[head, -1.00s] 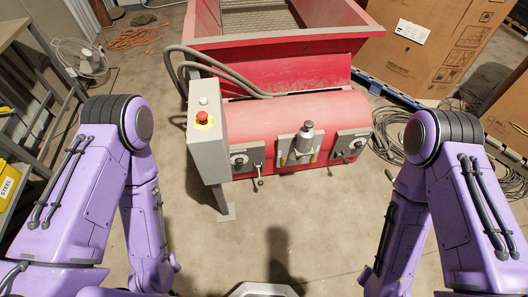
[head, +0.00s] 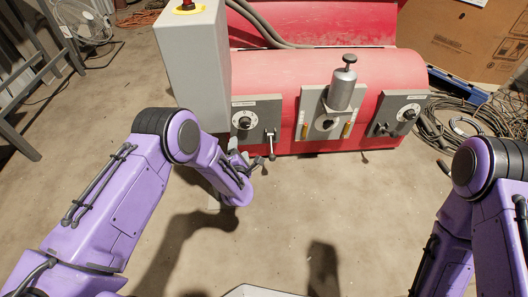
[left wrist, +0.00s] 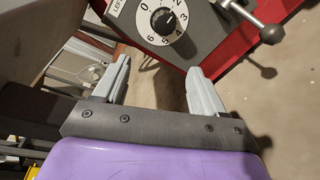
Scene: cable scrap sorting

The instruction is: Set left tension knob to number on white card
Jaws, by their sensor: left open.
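The left tension knob (head: 244,122) is a black knob on a round white dial, on a grey plate at the left of the red machine. In the left wrist view the knob (left wrist: 163,20) sits on a dial with printed numbers; its exact setting is too small to tell. My left gripper (head: 246,154) is open and empty, just below and in front of the knob plate. In the left wrist view its two fingers (left wrist: 160,68) stand apart, short of the dial, with nothing between them. No readable white card shows. My right gripper is out of view.
A lever with a ball end (left wrist: 271,34) sticks out right of the dial. A grey control box (head: 193,65) stands left of the knob plate. A centre plate holds a metal cylinder (head: 342,88); a second dial (head: 408,114) is at the right. A cardboard box (head: 470,38) stands behind.

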